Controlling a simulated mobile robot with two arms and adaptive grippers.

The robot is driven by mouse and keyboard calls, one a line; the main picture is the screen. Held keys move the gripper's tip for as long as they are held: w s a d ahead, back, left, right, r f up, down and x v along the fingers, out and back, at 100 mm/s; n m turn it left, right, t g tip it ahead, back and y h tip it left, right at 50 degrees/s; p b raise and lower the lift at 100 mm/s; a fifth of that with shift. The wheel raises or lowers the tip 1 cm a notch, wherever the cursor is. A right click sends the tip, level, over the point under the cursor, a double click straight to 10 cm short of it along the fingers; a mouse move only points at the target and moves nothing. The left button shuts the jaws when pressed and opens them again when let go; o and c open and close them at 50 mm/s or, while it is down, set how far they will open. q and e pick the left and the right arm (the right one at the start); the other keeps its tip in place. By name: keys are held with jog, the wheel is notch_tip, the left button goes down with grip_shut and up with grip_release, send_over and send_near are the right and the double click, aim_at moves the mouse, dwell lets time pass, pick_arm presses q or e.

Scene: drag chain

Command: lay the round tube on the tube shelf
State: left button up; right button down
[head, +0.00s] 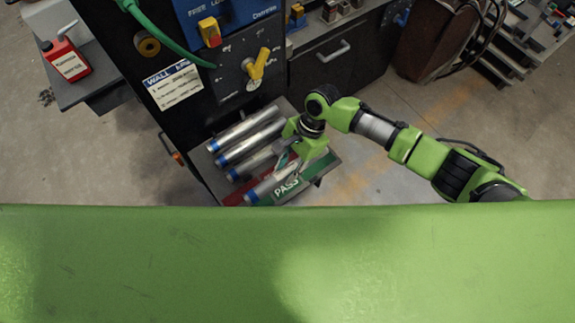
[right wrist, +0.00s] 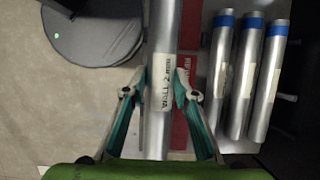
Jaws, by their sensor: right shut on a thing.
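My right gripper (head: 288,163) is shut on a silver round tube (head: 268,184) with a blue band at its left end. In the right wrist view the fingers (right wrist: 159,92) sit on both sides of this tube (right wrist: 165,40), which carries a pale label. The tube is over the front part of a grey shelf (head: 327,163) at the dark machine. Whether it touches the surface below cannot be told. Three similar tubes (head: 245,130) lie side by side behind it; they also show in the right wrist view (right wrist: 243,85). My left gripper is not in view.
A green PASS strip (head: 290,187) and a red strip (head: 233,198) lie under and beside the held tube. The machine's panel with a yellow switch (head: 258,65) rises behind the shelf. Open floor (head: 375,175) lies to the right. A dark round object (right wrist: 95,30) is at the wrist view's upper left.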

aim_at(297, 164)
jog(key=shift+a+f+b, duration=0.1)
jog(key=shift+f+b, duration=2)
jog(key=shift+f, duration=2.3)
jog(key=c, duration=1.6)
grip_release()
jog(key=shift+o, duration=0.2)
jog(key=shift+f, duration=0.1)
jog(key=v, duration=1.2)
